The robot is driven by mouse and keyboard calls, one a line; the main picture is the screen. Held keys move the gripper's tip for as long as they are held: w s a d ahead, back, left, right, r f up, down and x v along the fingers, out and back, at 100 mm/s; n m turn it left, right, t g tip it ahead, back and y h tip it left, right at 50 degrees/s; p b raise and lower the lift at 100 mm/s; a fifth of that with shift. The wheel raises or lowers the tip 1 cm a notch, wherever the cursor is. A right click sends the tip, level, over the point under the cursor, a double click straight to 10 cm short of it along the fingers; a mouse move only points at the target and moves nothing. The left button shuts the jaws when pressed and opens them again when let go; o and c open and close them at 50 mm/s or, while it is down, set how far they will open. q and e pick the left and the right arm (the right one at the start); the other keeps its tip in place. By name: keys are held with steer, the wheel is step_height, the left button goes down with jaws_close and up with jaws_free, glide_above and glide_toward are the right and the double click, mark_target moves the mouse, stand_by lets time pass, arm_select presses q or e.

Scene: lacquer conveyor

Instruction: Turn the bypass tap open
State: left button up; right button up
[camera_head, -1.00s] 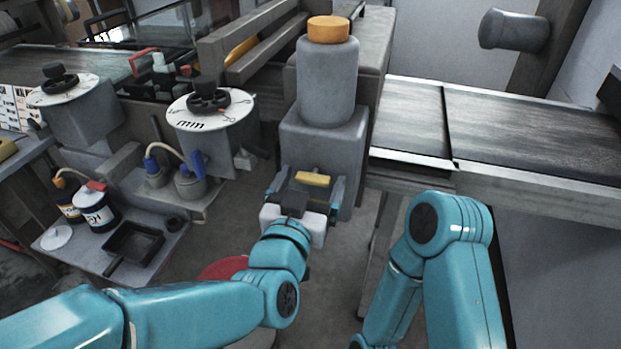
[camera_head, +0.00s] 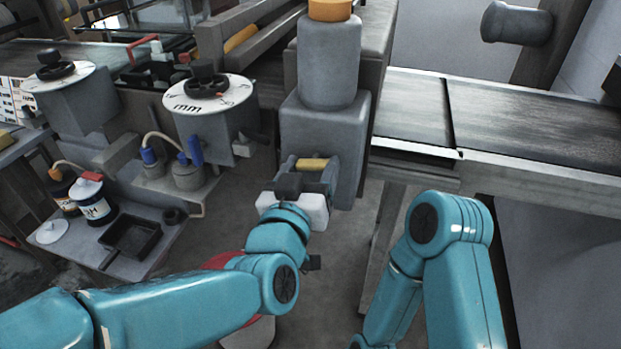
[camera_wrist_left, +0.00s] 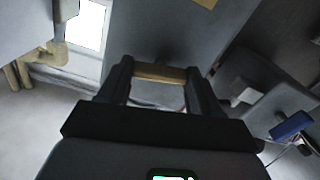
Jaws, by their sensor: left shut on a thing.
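The bypass tap's yellow handle (camera_head: 312,164) is a short bar at the front of the grey block under the tall grey cylinder. My left gripper (camera_head: 307,172) is shut on it, one finger at each end of the bar. In the left wrist view the yellow bar (camera_wrist_left: 160,73) spans the gap between the two dark fingers (camera_wrist_left: 159,80). The tap's stem is hidden. A second yellow patch (camera_wrist_left: 207,2) shows at that view's top edge. My right arm is at the right, but its gripper is out of view.
The grey cylinder (camera_head: 330,65) with an orange cap stands above the tap. A conveyor belt (camera_head: 530,118) runs to the right. Two white dials (camera_head: 235,95) with black knobs are at the left. A low shelf holds bottles (camera_head: 95,207) and a black tray (camera_head: 131,238).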

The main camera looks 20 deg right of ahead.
arm_select(q)
steer(key=n+b, duration=0.3)
steer(key=b, duration=0.1)
steer(key=n+b, duration=0.1)
steer(key=n, duration=0.1)
steer(key=shift+f+n+b, duration=0.3)
steer(key=shift+b, duration=0.1)
steer(key=n+b, duration=0.2)
steer(key=shift+n, duration=0.3)
steer(key=n+b, duration=0.3)
steer(key=n, duration=0.2)
steer(key=shift+b, duration=0.3)
steer(key=shift+r+n+b, duration=0.15)
steer(key=shift+n+b, duration=0.35)
steer(key=shift+n, duration=0.6)
steer(key=o, duration=1.1)
steer(key=shift+c, duration=0.2)
